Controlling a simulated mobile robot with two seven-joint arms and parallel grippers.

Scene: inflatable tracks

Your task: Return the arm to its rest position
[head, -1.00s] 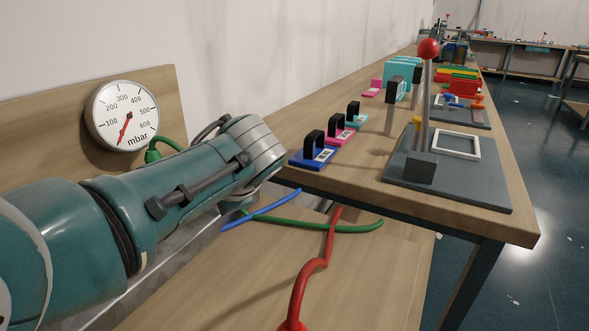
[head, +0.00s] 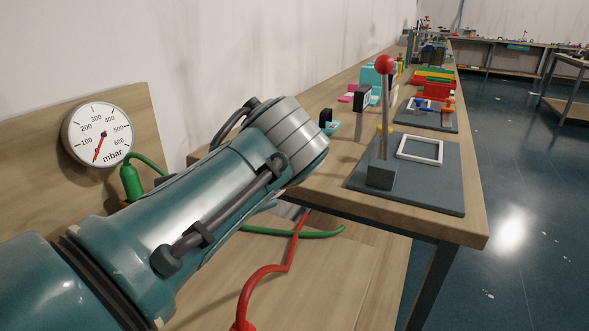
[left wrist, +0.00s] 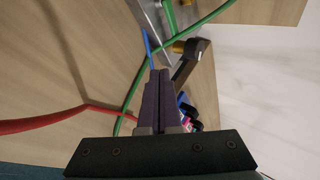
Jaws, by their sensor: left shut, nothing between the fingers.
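My left arm, teal with a grey wrist, comes in from the left in the head view and reaches over the near bench; its fingers are hidden there behind the wrist. In the left wrist view my left gripper (left wrist: 164,75) is shut, its two dark fingers together with nothing between them. Blue (left wrist: 148,45), green (left wrist: 135,85) and red (left wrist: 50,120) hoses run close by or below. My right gripper is not in view.
A gauge (head: 97,133) marked mbar is on the wooden panel at left. The long bench (head: 455,222) holds a red-knobbed lever (head: 384,64) on a grey plate (head: 430,185). A red hose (head: 262,270) and a green hose (head: 300,232) cross the near bench (head: 330,285). Open floor lies at right.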

